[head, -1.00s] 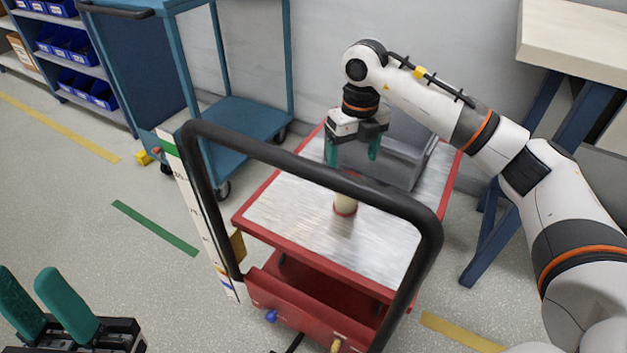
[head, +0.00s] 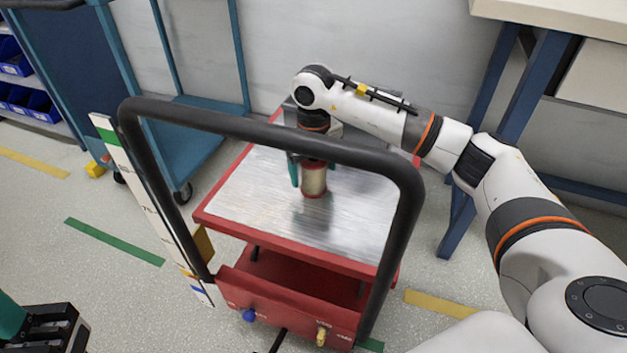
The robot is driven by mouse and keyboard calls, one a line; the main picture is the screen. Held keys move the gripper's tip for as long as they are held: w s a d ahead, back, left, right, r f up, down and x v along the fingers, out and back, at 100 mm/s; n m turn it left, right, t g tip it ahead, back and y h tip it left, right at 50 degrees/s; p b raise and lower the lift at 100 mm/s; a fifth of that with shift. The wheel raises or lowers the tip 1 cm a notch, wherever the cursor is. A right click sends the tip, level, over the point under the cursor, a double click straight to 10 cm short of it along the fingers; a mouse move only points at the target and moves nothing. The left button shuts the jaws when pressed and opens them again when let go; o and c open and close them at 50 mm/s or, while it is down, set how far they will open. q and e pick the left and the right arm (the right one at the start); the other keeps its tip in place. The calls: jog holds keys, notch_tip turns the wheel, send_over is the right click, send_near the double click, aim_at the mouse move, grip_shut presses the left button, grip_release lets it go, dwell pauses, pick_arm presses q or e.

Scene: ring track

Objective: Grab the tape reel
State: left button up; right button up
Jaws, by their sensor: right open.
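The tape reel (head: 314,182), beige with red rims, stands upright on the metal top of the red cart (head: 262,202). My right gripper (head: 312,171) is open and low over the cart at the reel. One teal finger shows just left of the reel. The other finger is mostly hidden, so I cannot tell whether the reel is between them or in front of them. My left gripper (head: 12,318) is cut off in the lower left corner. Only part of one teal finger shows, so its opening is unclear.
The cart's black push handle (head: 262,131) arches in front of the reel and gripper. A blue trolley (head: 195,125) stands at the left, and a workbench (head: 560,18) at the right.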

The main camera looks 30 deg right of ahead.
jog(key=shift+f, duration=0.35)
jog(key=shift+c, duration=0.3)
jog(key=shift+r, duration=0.1)
jog(key=c, duration=1.1)
